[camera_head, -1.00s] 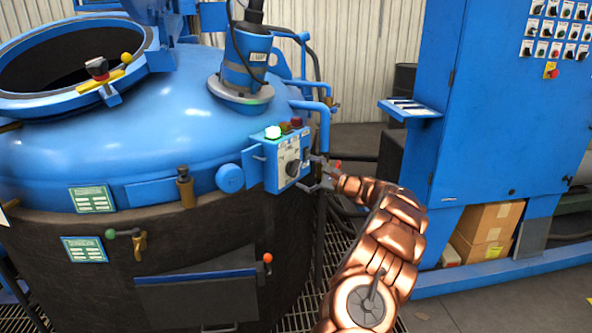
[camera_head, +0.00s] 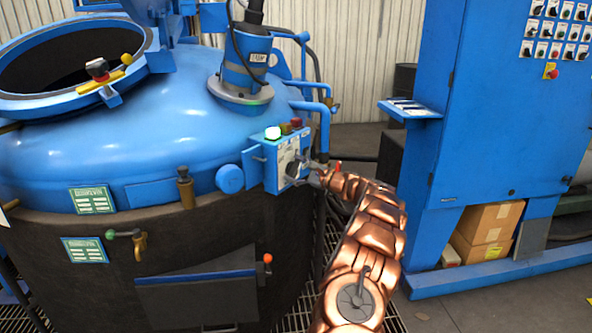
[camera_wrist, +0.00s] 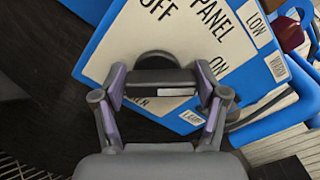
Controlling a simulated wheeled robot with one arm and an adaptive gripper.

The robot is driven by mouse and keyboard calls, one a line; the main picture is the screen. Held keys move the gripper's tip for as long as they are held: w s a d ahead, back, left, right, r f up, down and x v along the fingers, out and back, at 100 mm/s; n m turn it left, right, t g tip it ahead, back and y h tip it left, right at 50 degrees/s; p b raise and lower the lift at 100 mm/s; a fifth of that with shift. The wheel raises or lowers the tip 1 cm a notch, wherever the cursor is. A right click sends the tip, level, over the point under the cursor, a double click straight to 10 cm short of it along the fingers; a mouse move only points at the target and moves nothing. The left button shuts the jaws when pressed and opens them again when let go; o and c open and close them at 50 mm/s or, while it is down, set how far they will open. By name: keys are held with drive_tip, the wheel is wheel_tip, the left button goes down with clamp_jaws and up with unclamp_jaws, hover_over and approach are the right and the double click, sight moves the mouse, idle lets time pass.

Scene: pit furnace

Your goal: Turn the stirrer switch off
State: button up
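The stirrer switch is a dark knob with a bar handle (camera_wrist: 155,76) on the white-faced panel (camera_wrist: 185,35) of a blue control box (camera_head: 258,165). The panel reads OFF at upper left of the knob and ON at its right in the wrist view. My gripper (camera_wrist: 160,88) is open, its two fingers at either end of the bar; I cannot tell whether they touch it. The exact knob setting is unclear. A green lamp (camera_head: 272,132) on the box looks lit.
An amber lamp (camera_head: 286,129) and a red lamp (camera_head: 296,122) stand beside the green one. The blue furnace lid (camera_head: 130,150) is left of the box. Blue pipes (camera_head: 323,130) rise close behind it. A blue cabinet (camera_head: 490,140) stands at right.

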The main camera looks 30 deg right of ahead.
drive_tip(key=c, duration=0.5)
drive_tip(key=shift+d, duration=0.2)
drive_tip(key=shift+c, duration=0.5)
drive_tip(key=shift+a, duration=0.15)
drive_tip(key=n+b, duration=0.1)
drive_tip(key=b, duration=0.2)
drive_tip(key=shift+a+f+n+b, duration=0.15)
drive_tip(key=shift+f+n+b, duration=0.15)
drive_tip(key=shift+n+b, duration=0.1)
drive_tip(key=n+b, duration=0.5)
drive_tip(key=b, duration=0.3)
drive_tip(key=shift+f, duration=0.2)
drive_tip(key=n+b, duration=0.3)
drive_tip(key=b, duration=0.1)
drive_tip(key=shift+s+n, duration=0.1)
drive_tip(key=shift+n, duration=0.3)
drive_tip(key=n+b, duration=0.3)
drive_tip(key=b, duration=0.1)
drive_tip(key=shift+a+n, duration=0.15)
drive_tip(key=shift+n, duration=0.15)
drive_tip(key=shift+r+n+b, duration=0.15)
drive_tip(key=shift+n+b, duration=1)
drive_tip(key=shift+n, duration=0.75)
drive_tip(key=shift+a, duration=0.1)
